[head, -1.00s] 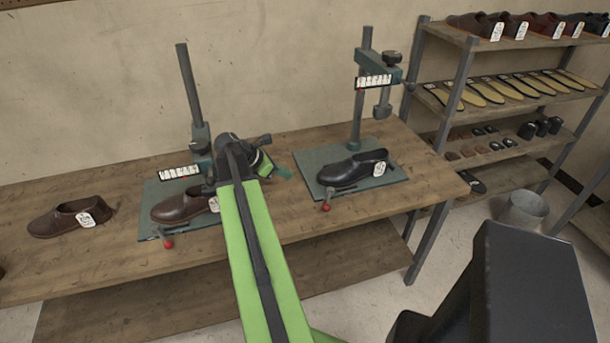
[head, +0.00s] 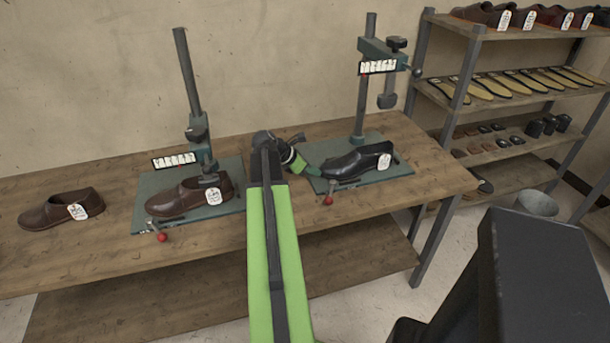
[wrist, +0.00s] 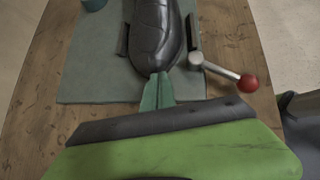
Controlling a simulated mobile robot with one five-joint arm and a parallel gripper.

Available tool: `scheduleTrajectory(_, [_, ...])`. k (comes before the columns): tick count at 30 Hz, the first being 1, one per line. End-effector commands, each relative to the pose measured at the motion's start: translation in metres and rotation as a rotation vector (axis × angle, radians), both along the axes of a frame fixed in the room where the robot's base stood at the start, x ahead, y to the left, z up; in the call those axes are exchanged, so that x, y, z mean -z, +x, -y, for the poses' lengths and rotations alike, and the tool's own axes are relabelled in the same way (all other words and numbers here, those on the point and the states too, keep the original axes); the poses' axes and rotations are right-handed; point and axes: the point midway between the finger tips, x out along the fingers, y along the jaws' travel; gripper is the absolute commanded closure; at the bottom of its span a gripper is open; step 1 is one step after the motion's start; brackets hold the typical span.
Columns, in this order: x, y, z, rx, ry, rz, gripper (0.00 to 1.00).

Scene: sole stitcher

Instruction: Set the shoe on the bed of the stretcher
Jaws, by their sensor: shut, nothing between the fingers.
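A black shoe (head: 357,161) with a white tag lies upright on the green-grey bed (head: 398,169) of the right-hand machine. A brown shoe (head: 185,198) with a tag lies on the bed (head: 150,185) of the left-hand machine. I cannot read either machine's plate well enough to tell which is the stretcher. My gripper (head: 316,171) is shut and empty, its tips at the left end of the black shoe. In the wrist view its green fingers (wrist: 158,90) meet the end of the black shoe (wrist: 160,38); I cannot tell if they touch.
Another brown shoe (head: 60,209) lies on the workbench (head: 90,245) at the left. Red-knobbed levers (head: 328,199) stick out from the front of the beds. The right machine's post (head: 366,90) carries a raised head. A shelf rack (head: 500,95) and a bucket (head: 535,203) stand at the right.

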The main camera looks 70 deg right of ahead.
Motion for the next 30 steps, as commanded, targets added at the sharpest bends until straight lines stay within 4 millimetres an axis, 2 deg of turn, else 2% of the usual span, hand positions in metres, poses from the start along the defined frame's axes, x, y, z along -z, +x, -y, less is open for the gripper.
scheduleTrajectory(11, [0.000,-0.003,0.003,0.001,0.000,0.000,1.00])
scheduleTrajectory(18, [0.000,-0.016,0.018,0.003,0.000,0.000,1.00])
scheduleTrajectory(26, [-0.001,-0.019,0.019,0.006,-0.002,-0.004,1.00])
scheduleTrajectory(30, [-0.001,-0.015,0.011,0.004,-0.003,-0.004,1.00])
